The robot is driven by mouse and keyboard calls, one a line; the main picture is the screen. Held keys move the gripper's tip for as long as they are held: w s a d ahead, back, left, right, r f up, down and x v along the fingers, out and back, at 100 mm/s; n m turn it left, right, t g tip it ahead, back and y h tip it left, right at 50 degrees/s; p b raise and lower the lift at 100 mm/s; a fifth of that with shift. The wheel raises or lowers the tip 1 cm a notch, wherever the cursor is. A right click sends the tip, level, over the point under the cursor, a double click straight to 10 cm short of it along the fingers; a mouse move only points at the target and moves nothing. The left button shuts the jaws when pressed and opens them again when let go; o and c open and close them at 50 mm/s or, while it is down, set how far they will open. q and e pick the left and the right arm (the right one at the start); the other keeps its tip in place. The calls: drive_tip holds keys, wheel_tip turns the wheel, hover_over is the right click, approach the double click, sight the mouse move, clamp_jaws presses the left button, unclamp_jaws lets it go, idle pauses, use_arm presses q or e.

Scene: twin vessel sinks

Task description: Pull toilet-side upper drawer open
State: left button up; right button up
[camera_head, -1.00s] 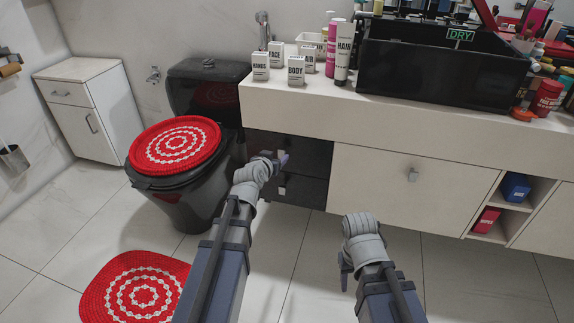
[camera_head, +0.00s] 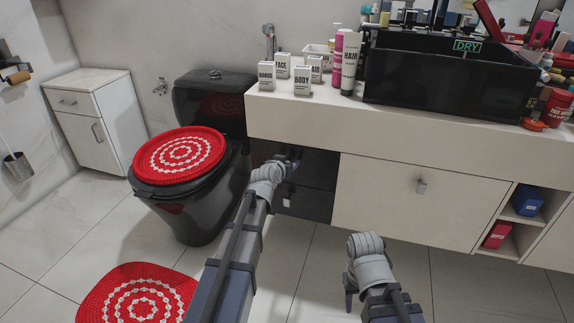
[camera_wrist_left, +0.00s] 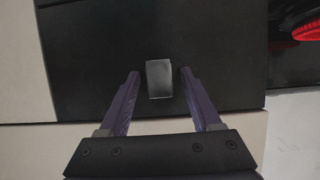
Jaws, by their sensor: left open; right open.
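The black upper drawer (camera_head: 321,168) is on the toilet side of the pale vanity, just below the counter slab, and looks closed. Its grey handle (camera_wrist_left: 159,80) shows in the left wrist view, between the two spread purple fingers. My left gripper (camera_head: 293,155) is open at this drawer front, one finger on each side of the handle, with small gaps visible. In the head view the gripper hides the handle. My right gripper (camera_head: 349,293) is open and empty, low in front of the vanity. Its fingers are partly hidden by its wrist.
The black lower drawer (camera_head: 308,204) sits just below. The black toilet (camera_head: 195,213) with a red cover stands to the left. A wide pale drawer (camera_head: 420,190) and an open niche are to the right. A red rug (camera_head: 137,295) lies front left; the nearby floor is clear.

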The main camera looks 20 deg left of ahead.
use_arm(q)
clamp_jaws()
idle(0.4)
idle(0.9)
